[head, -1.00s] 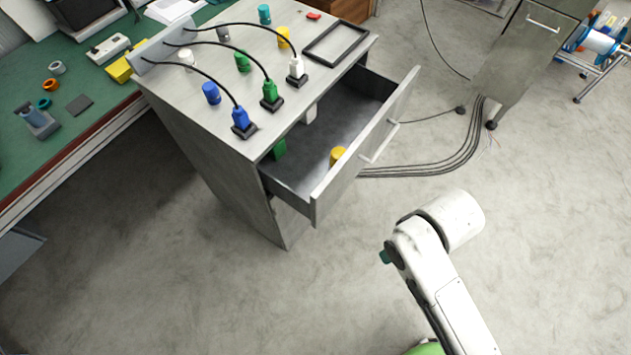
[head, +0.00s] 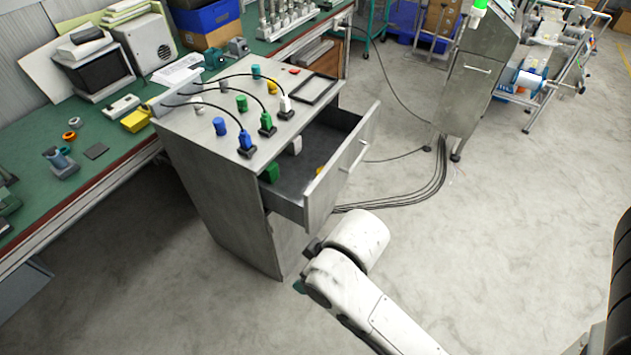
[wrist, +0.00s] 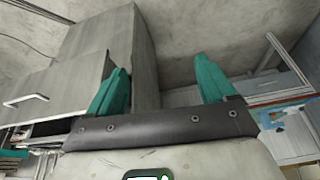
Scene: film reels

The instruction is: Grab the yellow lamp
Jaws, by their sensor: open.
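One yellow cap (head: 272,87) stands on top of the grey cabinet (head: 205,185), among blue, green, white and teal ones. Another yellow piece (head: 319,170) lies inside the open drawer (head: 285,190), partly hidden by the drawer front. I cannot tell which one is the lamp. My gripper (wrist: 162,64) is open and empty in the wrist view, its teal fingers spread apart. In the head view my arm is in front of the cabinet, low and right of the drawer, and the fingers are mostly hidden.
Black cables curve over the cabinet top to three plugs; a black frame (head: 314,89) lies there. The open drawer sticks out to the right. A green workbench (head: 100,175) stands at the left. Floor cables run behind the drawer.

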